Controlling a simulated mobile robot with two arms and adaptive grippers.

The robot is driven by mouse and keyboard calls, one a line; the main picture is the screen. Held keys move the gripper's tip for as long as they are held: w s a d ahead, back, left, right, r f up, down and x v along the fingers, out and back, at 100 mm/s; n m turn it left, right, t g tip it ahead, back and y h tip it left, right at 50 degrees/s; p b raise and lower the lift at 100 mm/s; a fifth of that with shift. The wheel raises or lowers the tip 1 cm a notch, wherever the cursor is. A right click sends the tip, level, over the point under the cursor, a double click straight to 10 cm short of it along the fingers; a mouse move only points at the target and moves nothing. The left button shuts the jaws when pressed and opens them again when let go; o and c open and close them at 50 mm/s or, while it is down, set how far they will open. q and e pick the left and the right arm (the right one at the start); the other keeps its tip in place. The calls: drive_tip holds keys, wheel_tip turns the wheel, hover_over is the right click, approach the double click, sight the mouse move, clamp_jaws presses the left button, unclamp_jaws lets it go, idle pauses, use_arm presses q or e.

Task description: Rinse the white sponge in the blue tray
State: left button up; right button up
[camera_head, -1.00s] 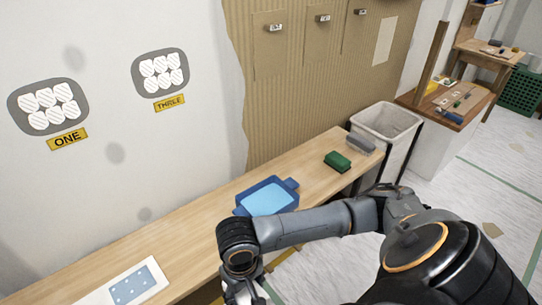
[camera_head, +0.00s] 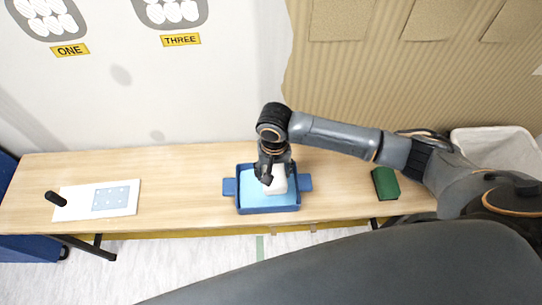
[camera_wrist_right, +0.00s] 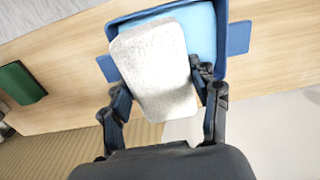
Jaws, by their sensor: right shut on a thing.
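The blue tray (camera_head: 268,209) stands on the wooden bench with light blue water (camera_head: 252,191) inside and a handle on each side. My right gripper (camera_head: 270,178) is over the tray and shut on the white sponge (camera_head: 279,181). In the right wrist view the sponge (camera_wrist_right: 153,68) sits between the two fingers (camera_wrist_right: 160,98), in front of the tray (camera_wrist_right: 238,38). I cannot tell whether the sponge touches the water. My left gripper is not in view.
A green block (camera_head: 385,183) lies on the bench (camera_head: 340,190) to the right. A white sheet with a blue dotted patch (camera_head: 112,198) and a black-handled tool (camera_head: 56,198) lie at the left. A white bin (camera_head: 490,143) stands at the right end. The bench between is clear.

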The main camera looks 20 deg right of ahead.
drive_tip(key=shift+w+a, duration=0.3)
drive_tip(key=shift+w, duration=0.5)
drive_tip(key=shift+w+a+f+m, duration=0.1)
drive_tip(key=shift+w+a+m, duration=0.05)
drive_tip(key=shift+w+m, duration=0.15)
drive_tip(key=shift+w+a+f, duration=0.1)
drive_tip(key=shift+f, duration=0.05)
drive_tip(key=shift+a+f+b, duration=0.1)
drive_tip(key=shift+f+b, duration=0.3)
wheel_tip(320, 180, down, 5)
drive_tip(key=b, duration=0.6)
drive_tip(key=shift+f+b, duration=0.2)
drive_tip(key=shift+b, duration=0.1)
drive_tip(key=shift+f+p, duration=0.25)
drive_tip(key=shift+p, duration=0.1)
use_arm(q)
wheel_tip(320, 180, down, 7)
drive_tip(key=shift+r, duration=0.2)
use_arm(e)
drive_tip(key=shift+f, duration=1.2)
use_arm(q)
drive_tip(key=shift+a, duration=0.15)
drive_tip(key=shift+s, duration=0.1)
use_arm(e)
drive_tip(key=shift+f, duration=1.45)
